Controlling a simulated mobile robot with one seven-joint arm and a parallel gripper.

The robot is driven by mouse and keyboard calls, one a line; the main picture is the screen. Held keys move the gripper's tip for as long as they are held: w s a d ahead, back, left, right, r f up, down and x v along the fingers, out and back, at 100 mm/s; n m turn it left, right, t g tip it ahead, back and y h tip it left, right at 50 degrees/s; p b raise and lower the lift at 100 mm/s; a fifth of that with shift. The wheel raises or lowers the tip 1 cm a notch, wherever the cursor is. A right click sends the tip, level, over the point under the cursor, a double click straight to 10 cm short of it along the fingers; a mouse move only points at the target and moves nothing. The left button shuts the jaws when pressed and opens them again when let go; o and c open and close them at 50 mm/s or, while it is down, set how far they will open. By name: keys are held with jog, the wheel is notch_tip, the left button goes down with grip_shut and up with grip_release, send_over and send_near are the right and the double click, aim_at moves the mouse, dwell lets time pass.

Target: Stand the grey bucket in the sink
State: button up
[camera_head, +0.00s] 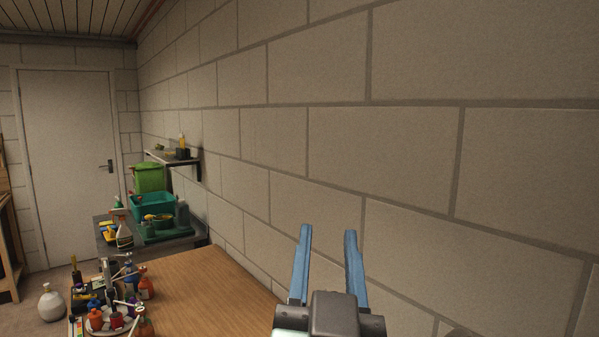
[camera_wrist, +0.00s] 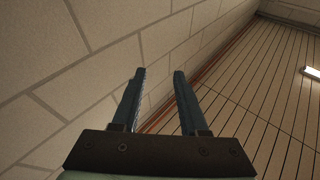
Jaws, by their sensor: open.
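My gripper (camera_head: 328,232) is raised in front of the block wall, its two blue fingers apart with nothing between them. The wrist view also shows my gripper (camera_wrist: 160,73) open and empty, pointing up towards the wall and ceiling. I cannot make out a grey bucket for certain in either view. A small dark grey-green container (camera_head: 182,214) stands beside a teal tub on the far bench, too small to identify. No sink can be clearly told.
A wooden table (camera_head: 205,285) lies below, its left side crowded with bottles and small pots, its middle bare. Beyond are a dark bench (camera_head: 185,243), a teal tub (camera_head: 152,207), a green bin (camera_head: 150,177) and a wall shelf (camera_head: 172,158). A white jug (camera_head: 51,303) stands on the floor.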

jog(key=s+a+r+n+t+y, duration=0.1)
jog(key=s+r+t, duration=0.2)
jog(key=r, duration=0.4)
jog(key=s+a+r+n+t, duration=0.1)
jog(key=s+a+r+t, duration=0.1)
jog(key=s+r, duration=0.4)
jog(key=shift+s+r+t+y, duration=0.25)
jog(key=shift+r+t+y, duration=0.15)
jog(key=shift+r, duration=0.55)
